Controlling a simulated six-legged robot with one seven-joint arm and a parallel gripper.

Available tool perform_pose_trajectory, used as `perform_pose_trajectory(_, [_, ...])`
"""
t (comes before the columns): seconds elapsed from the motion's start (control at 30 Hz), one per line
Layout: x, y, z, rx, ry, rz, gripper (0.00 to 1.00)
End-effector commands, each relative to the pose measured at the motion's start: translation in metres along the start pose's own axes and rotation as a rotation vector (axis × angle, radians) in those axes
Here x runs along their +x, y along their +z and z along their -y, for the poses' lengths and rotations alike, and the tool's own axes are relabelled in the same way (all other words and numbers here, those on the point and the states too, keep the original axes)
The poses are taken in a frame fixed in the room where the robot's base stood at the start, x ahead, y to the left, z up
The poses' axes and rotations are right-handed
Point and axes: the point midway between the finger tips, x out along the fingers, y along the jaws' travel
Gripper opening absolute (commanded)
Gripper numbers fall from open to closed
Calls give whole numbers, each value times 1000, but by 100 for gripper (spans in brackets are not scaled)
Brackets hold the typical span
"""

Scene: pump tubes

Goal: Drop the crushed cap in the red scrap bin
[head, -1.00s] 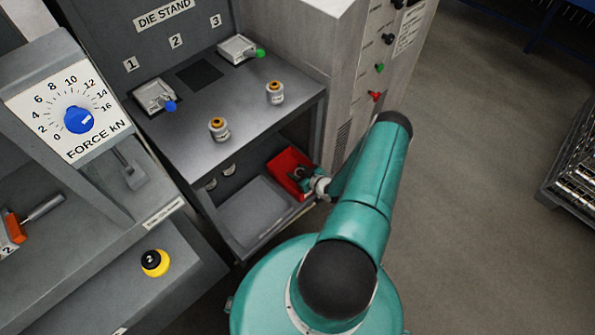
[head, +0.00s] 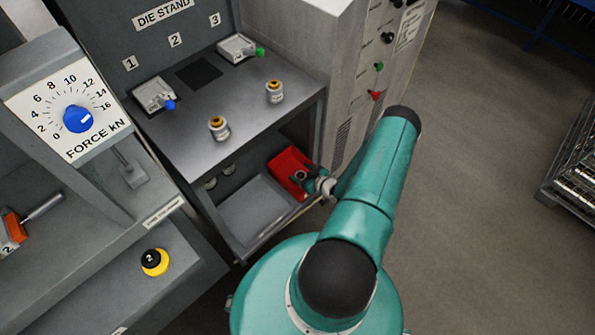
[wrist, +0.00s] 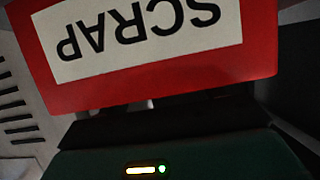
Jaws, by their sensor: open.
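The red scrap bin (head: 283,162) stands on the lower shelf under the die stand bench. Its white SCRAP label (wrist: 140,38) appears upside down in the wrist view, close to the camera. My gripper (head: 304,178) is at the right end of the bin, over its near rim, and is open. A small round dark shape shows by the gripper at the bin's opening; it is too small to tell whether it is the crushed cap or a finger. I cannot make out the cap in the wrist view, where the teal gripper housing (wrist: 180,155) fills the bottom.
Two capped fittings (head: 219,128) (head: 275,91) stand on the bench top (head: 190,125) above the bin. A grey tray (head: 252,210) lies left of the bin. The cabinet (head: 350,65) rises to the right. Open floor (head: 470,180) lies farther right.

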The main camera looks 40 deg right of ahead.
Motion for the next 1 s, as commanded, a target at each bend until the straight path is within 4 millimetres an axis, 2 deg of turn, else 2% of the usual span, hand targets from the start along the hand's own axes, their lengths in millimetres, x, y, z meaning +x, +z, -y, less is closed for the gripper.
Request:
perform_pose_trajectory(0.2, [-50,-2,-1,-2,2,-2,66])
perform_pose_trajectory(0.4, [-82,-2,-1,-2,1,-3,66])
perform_pose_trajectory(0.6, [-93,-2,0,-2,0,-5,66])
perform_pose_trajectory(1.0, [-92,-2,0,-3,0,-5,66])
